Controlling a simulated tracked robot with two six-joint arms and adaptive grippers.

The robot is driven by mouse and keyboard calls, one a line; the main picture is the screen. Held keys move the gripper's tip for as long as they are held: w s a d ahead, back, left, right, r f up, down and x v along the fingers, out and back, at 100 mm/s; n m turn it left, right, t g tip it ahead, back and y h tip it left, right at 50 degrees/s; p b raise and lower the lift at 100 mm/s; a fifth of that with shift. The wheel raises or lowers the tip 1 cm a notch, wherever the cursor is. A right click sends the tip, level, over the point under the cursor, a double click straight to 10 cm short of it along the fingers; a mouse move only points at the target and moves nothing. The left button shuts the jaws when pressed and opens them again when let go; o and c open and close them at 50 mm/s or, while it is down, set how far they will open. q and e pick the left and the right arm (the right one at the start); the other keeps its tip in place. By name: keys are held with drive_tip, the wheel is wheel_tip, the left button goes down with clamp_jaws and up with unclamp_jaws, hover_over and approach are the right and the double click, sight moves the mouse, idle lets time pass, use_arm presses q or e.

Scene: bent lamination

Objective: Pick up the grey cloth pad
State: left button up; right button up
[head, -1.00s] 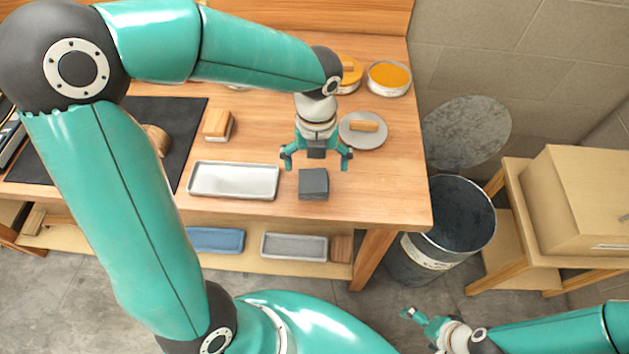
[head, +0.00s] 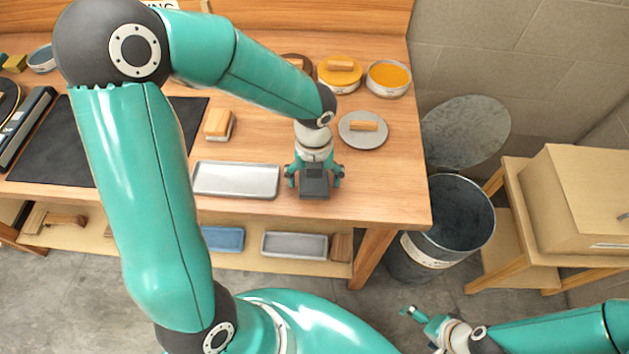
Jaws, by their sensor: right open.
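The grey cloth pad (head: 314,191) is a small dark grey block on the wooden bench, near its front edge. My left gripper (head: 314,178) is low over the pad, with one finger on each side of it. Its body hides the back part of the pad. I cannot tell whether the fingers touch the pad's sides or stand slightly apart. My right gripper (head: 416,324) is open and empty at the lower right, in front of the bench and away from the pad.
A white tray (head: 235,180) lies just left of the pad. Behind are a grey round lid with a wooden handle (head: 363,130) and tins with orange tops (head: 389,77). The bench (head: 390,205) is clear right of the pad. A metal bin (head: 452,215) stands beside it.

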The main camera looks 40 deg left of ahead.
sight(314, 180)
use_arm(q)
drive_tip(key=c, duration=0.7)
drive_tip(key=shift+o, duration=0.2)
drive_tip(key=shift+r, duration=0.1)
wheel_tip(314, 180, up, 20)
